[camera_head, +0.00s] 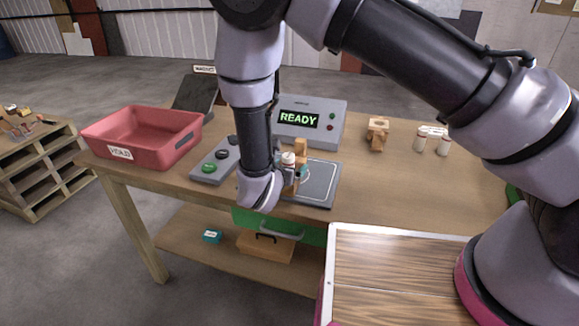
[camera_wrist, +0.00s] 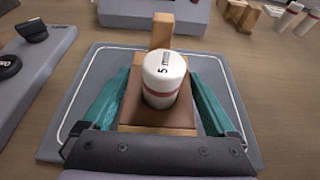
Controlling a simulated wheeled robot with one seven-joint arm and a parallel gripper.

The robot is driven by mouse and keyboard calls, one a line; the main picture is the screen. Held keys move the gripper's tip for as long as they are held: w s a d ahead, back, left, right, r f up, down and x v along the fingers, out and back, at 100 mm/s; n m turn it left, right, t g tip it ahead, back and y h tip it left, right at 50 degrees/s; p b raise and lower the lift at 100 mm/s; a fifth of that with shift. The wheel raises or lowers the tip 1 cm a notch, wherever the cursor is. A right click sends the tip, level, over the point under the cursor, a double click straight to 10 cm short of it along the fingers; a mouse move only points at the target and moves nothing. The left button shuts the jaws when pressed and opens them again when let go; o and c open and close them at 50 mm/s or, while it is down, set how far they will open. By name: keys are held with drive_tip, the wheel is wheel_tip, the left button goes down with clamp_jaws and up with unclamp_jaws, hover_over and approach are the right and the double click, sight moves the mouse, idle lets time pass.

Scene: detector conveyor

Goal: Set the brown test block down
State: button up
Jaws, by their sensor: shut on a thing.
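The brown test block (camera_wrist: 160,126) is between the teal fingers of my gripper (camera_wrist: 159,108) in the wrist view. It has a tan upright (camera_wrist: 161,30) at its far end, which also shows in the head view (camera_head: 301,148). A white bottle with a red band, marked 5 (camera_wrist: 164,75), stands upright on the block. My gripper is shut on the block, over the grey plate with a white outline (camera_wrist: 85,85); the plate also shows in the head view (camera_head: 323,186). I cannot tell whether the block's underside touches the plate. My arm partly hides the block in the head view.
A detector box reading READY (camera_head: 333,128) stands behind the plate. A button panel (camera_head: 215,166) and a red bin (camera_head: 143,143) are to the left. Another wooden block (camera_head: 377,134) and white bottles (camera_head: 443,146) stand to the right. The table's right front is bare.

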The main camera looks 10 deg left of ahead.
drive_tip(key=shift+f, duration=0.1)
drive_tip(key=o, duration=1.3)
drive_tip(key=shift+c, duration=0.2)
